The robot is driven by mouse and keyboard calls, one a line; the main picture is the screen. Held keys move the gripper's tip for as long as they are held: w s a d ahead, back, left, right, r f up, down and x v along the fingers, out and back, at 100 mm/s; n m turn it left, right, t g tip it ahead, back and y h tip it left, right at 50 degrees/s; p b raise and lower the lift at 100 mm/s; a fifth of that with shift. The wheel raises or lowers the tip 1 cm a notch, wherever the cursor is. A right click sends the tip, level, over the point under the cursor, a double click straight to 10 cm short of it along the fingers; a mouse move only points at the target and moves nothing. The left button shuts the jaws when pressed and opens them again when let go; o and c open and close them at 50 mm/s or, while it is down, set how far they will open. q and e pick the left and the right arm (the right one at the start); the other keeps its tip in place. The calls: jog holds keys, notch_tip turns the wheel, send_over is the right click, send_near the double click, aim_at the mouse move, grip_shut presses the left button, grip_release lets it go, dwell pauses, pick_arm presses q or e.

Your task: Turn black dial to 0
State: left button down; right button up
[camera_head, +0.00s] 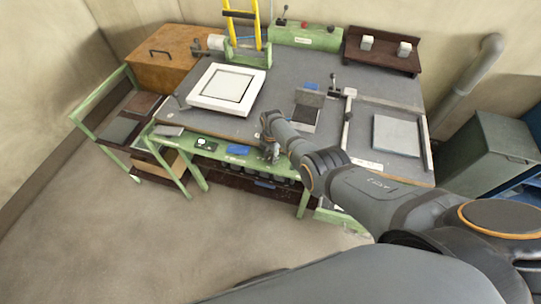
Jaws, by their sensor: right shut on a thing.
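My right arm reaches in from the lower right to the front edge of the bench. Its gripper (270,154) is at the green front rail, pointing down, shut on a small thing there. That thing appears to be the black dial, but the gripper hides it, so its marking and setting cannot be read. My left gripper is not in view.
The grey bench top (270,100) carries a white framed panel (216,103), a grey clamp block (306,112) and a flat grey plate (396,135). A blue label (238,149) and a small white-faced part (203,143) sit on the green rail. A wooden box (160,70) stands left, a grey cabinet (489,155) right. Floor in front is clear.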

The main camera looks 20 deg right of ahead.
aim_at(271, 157)
jog(key=shift+n, duration=1.5)
jog(key=o, duration=1.2)
jog(key=shift+c, duration=0.2)
notch_tip(271, 157, up, 12)
jog(key=shift+s+d, duration=0.15)
